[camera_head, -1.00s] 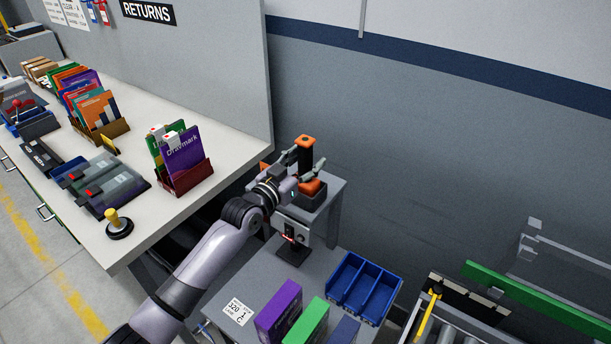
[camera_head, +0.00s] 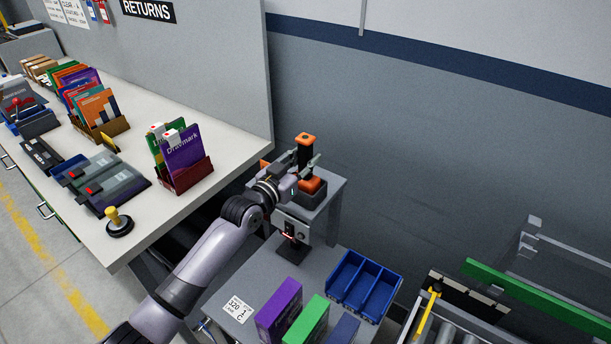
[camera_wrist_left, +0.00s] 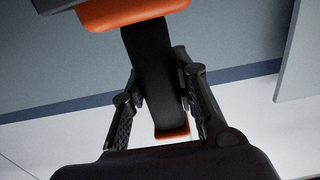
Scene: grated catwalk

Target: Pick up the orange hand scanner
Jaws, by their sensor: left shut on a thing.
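The orange hand scanner (camera_head: 304,138) is upright with its black handle up and an orange cap on top. Its wider orange head (camera_head: 312,184) is low, at a dark holder on a small grey stand (camera_head: 330,200). My left gripper (camera_head: 304,163) is shut on the black handle between cap and head. In the left wrist view, the fingers (camera_wrist_left: 156,92) sit on both sides of the handle (camera_wrist_left: 148,65), with the orange head at the top and the cap at the bottom. Whether the head clears the holder I cannot tell. My right gripper is not in view.
A lower grey table holds a blue divided bin (camera_head: 366,283), a purple box (camera_head: 279,310) and a green box (camera_head: 306,322). The white returns counter (camera_head: 140,215) with a tall panel is at the left. A wall stands behind the stand. A conveyor (camera_head: 460,325) is at the lower right.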

